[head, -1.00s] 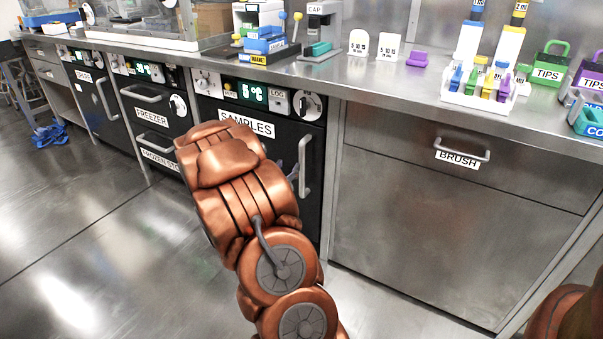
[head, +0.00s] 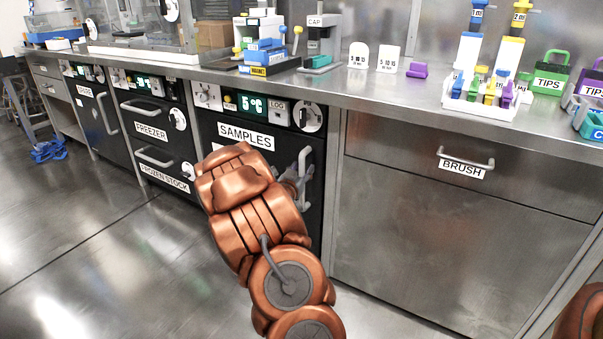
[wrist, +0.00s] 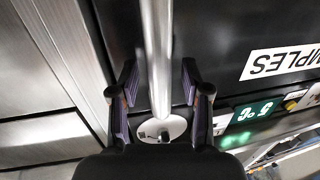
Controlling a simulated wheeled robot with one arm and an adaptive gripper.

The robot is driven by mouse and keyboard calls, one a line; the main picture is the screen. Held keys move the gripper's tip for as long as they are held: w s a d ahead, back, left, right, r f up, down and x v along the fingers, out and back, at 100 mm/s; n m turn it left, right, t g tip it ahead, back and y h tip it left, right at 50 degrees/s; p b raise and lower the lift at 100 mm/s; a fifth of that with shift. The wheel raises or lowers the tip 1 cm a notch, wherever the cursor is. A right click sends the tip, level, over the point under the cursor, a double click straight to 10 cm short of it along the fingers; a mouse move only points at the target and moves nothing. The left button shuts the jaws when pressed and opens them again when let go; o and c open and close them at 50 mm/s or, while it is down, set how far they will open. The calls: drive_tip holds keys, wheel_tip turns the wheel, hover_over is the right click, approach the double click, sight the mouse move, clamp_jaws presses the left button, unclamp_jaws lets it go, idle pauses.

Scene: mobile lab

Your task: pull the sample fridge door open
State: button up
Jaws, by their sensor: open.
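The sample fridge door (head: 223,151) is black, labelled SAMPLES, and looks shut under the bench. Its vertical grey bar handle (head: 304,178) is on the door's right side. In the head view my copper arm covers the lower part of the door, and my gripper (head: 291,183) is at the handle, partly hidden by my wrist. In the wrist view the handle (wrist: 157,60) runs between the two fingers of my gripper (wrist: 160,95). The fingers are open, one on each side of the bar, with gaps showing. The door's SAMPLES label (wrist: 281,63) appears upside down there.
The fridge panel with a 5 °C display (head: 252,105) and a round knob (head: 308,116) is above the door. The freezer (head: 152,133) is to the left, the BRUSH drawer (head: 400,150) to the right. The floor (head: 110,270) in front is clear.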

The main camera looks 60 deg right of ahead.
drive_tip(key=shift+d, duration=0.15)
clamp_jaws()
idle(0.4)
